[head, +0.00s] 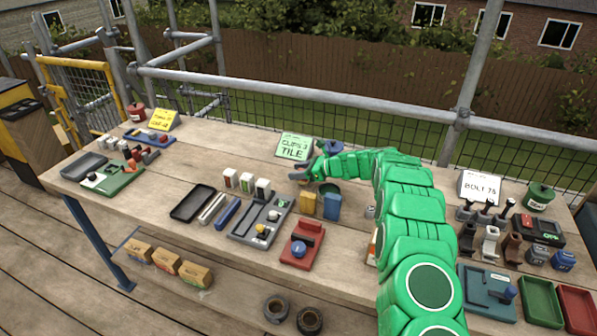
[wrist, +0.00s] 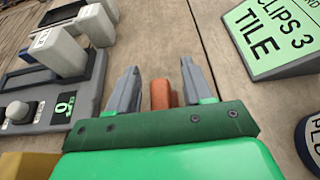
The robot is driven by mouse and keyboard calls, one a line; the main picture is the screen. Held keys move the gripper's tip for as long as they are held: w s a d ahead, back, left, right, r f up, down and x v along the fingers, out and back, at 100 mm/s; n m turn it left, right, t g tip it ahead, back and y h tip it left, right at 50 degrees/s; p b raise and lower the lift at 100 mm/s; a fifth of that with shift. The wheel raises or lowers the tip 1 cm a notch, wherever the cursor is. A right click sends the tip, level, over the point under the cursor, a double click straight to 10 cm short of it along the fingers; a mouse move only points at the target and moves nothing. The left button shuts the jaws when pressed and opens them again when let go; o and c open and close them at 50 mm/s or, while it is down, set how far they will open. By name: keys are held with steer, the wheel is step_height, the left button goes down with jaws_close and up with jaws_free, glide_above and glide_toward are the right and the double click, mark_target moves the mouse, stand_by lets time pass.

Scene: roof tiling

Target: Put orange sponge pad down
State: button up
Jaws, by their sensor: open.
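The orange sponge pad (wrist: 162,94) shows in the wrist view as a small orange block between my two grey fingers, over the wooden tabletop. My gripper (wrist: 160,66) is open, with a gap on each side of the pad. I cannot tell for sure whether the pad's underside touches the wood. In the head view my gripper (head: 303,174) is low over the middle of the bench, in front of the green "CLIPS 3 TILE" sign (head: 295,147). The pad cannot be made out clearly there.
A yellow block (head: 307,204) and a blue block (head: 332,206) stand just in front of my gripper. White-topped blocks (head: 246,182) and a grey device (head: 262,221) are to the left. A black tray (head: 192,203) lies farther left. Bare wood is left of the sign.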

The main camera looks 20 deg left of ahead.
steer(key=shift+r, duration=0.1)
steer(key=shift+d+r, duration=0.15)
steer(key=shift+d, duration=0.2)
steer(key=v, duration=1.1)
steer(key=shift+d, duration=0.15)
steer(key=s+d+r+n+g+h, duration=0.1)
steer(key=s+d+r+n+h, duration=0.35)
steer(key=s+r, duration=0.65)
steer(key=s+d+r+n+g+h, duration=0.15)
steer(key=s+d+r+n, duration=0.45)
steer(key=s, duration=0.8)
steer(key=s+d+n+h, duration=0.3)
steer(key=s+d, duration=1)
steer(key=s, duration=0.4)
steer(key=s+d+n+h, duration=0.4)
steer(key=s+d, duration=0.9)
steer(key=s, duration=0.4)
steer(key=shift+d+r+t, duration=0.2)
steer(key=shift+r+t, duration=0.05)
steer(key=shift+t, duration=0.1)
steer(key=shift+n, duration=0.25)
